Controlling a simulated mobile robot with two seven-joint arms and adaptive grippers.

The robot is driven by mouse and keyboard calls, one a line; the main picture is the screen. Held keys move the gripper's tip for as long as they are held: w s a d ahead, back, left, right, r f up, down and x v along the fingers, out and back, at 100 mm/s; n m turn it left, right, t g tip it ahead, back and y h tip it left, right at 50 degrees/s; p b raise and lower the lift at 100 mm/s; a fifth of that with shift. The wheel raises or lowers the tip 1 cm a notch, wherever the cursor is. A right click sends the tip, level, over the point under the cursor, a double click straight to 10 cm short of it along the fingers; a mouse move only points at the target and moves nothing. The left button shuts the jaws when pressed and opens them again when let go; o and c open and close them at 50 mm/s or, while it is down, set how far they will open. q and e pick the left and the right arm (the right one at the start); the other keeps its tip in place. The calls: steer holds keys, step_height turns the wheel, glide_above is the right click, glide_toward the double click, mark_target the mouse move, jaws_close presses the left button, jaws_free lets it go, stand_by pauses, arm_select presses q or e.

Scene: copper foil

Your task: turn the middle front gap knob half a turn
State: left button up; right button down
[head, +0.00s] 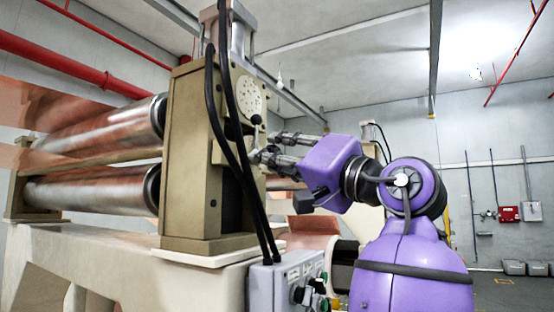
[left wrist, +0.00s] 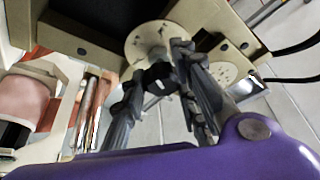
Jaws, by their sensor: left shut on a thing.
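In the left wrist view the gap knob (left wrist: 160,74) is a small dark knob in front of a round pale dial plate (left wrist: 137,46). My left gripper (left wrist: 161,66) has its two dark fingers on either side of the knob, shut on it. In the head view my left gripper (head: 264,147) reaches to the front of the tan roller stand (head: 190,150), its fingertips close to the black cables. The gripped knob is mostly hidden there by cables and fingers. My right gripper is in neither view.
Above the gripper a white dial (head: 250,97) has a black-tipped handle (head: 256,119). Two black cables (head: 238,150) run down to a grey control box (head: 285,283) below my arm. Shiny rollers (head: 95,185) lie to the left. Floor at right looks free.

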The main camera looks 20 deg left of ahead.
arm_select(q)
steer(key=shift+w+f+n, duration=0.15)
steer(key=shift+n, duration=0.25)
steer(key=n+g+y, duration=0.1)
steer(key=n, duration=0.2)
steer(key=shift+w+b, duration=0.1)
steer(key=shift+b, duration=0.2)
steer(key=shift+n+g+y+b, duration=0.15)
steer(key=shift+n+g+y, duration=0.25)
steer(key=shift+n, duration=0.65)
steer(key=shift+n+g+y+b, duration=0.2)
steer(key=shift+n+g, duration=0.3)
steer(key=shift+n, duration=0.55)
steer(key=o, duration=1.1)
steer(key=shift+w+d, duration=0.1)
steer(key=shift+w, duration=0.05)
